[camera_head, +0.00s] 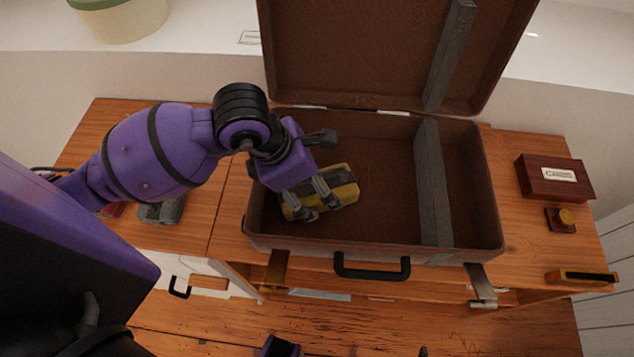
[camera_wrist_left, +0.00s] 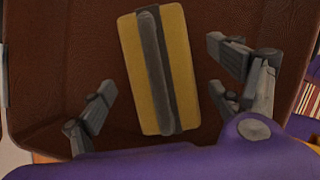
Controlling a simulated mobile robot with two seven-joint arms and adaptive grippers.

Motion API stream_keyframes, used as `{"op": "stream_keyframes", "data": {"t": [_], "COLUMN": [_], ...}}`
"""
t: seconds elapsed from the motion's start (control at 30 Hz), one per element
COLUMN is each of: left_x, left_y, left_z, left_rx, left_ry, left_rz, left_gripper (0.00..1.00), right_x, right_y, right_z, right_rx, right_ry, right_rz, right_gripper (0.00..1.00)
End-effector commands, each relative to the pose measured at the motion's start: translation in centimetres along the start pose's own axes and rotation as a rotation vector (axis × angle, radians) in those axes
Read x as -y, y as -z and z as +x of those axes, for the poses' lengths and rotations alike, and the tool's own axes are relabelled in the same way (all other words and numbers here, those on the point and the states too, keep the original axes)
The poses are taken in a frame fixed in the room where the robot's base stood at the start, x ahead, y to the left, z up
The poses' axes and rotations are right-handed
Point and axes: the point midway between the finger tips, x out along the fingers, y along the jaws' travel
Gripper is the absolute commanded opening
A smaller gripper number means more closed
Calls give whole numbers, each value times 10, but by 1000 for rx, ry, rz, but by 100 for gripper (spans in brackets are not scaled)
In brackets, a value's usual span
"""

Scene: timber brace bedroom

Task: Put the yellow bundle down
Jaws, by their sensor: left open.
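The yellow bundle (camera_head: 345,194) has a dark band along it and lies in the left compartment of the open brown suitcase (camera_head: 370,249). In the left wrist view the bundle (camera_wrist_left: 180,60) lies on the brown lining, between and ahead of the fingers. My left gripper (camera_head: 315,197) is over the bundle from above. In the left wrist view its fingers (camera_wrist_left: 160,75) are spread wide, with a gap on each side of the bundle. The bundle is partly hidden by the gripper in the head view. At the bottom edge, a small purple and dark part of mine shows, but no right fingers are clear.
A grey divider strap (camera_head: 433,190) separates the suitcase's right compartment, which is empty. A grey object (camera_head: 161,210) lies at left. The raised lid (camera_head: 360,50) stands behind.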

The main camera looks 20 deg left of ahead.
Motion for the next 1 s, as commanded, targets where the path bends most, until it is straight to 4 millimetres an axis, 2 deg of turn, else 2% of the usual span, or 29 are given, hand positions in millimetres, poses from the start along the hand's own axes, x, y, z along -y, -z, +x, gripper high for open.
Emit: {"op": "stream_keyframes", "data": {"t": [0.2,0.43,0.6,0.9,1.0], "left_x": [-1,0,0,1,14], "left_y": [-1,-1,0,0,-5], "left_z": [-50,-89,-98,-97,-93], "left_rx": [2,1,1,1,34], "left_ry": [-5,-3,-1,3,51], "left_rz": [4,2,1,0,-10], "left_gripper": [85,85,85,85,85], "right_x": [0,-1,-1,-1,-1], "right_y": [3,9,9,8,8], "right_z": [-2,-8,-10,-10,-10], "right_rx": [-3,-7,-8,-6,-6], "right_ry": [0,-1,-2,-1,-1], "right_rz": [1,5,7,6,6], "right_gripper": [0,0,0,0,0]}}
